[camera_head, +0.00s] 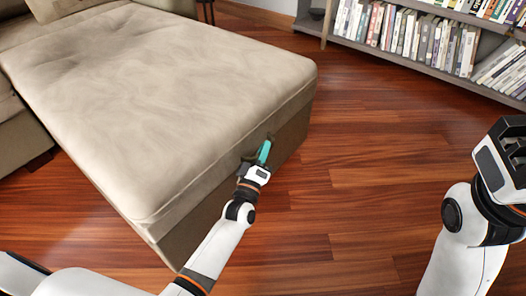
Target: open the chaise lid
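The chaise (165,95) is a beige, cushioned block, and its lid lies flat and closed on the base. A small teal tab (264,152) shows at the front edge, just under the lid's seam. My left gripper (258,156) is at this edge, with dark finger parts beside the tab. I cannot tell whether the fingers are closed on it or only around it. My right gripper (505,150) is at the right edge of the view, away from the chaise and over the floor. Its finger opening cannot be made out.
A grey bookshelf (365,52) with rows of books stands at the back right. The wood floor (350,170) between the chaise and the shelf is clear. More of the beige sofa (18,130) is at the left edge.

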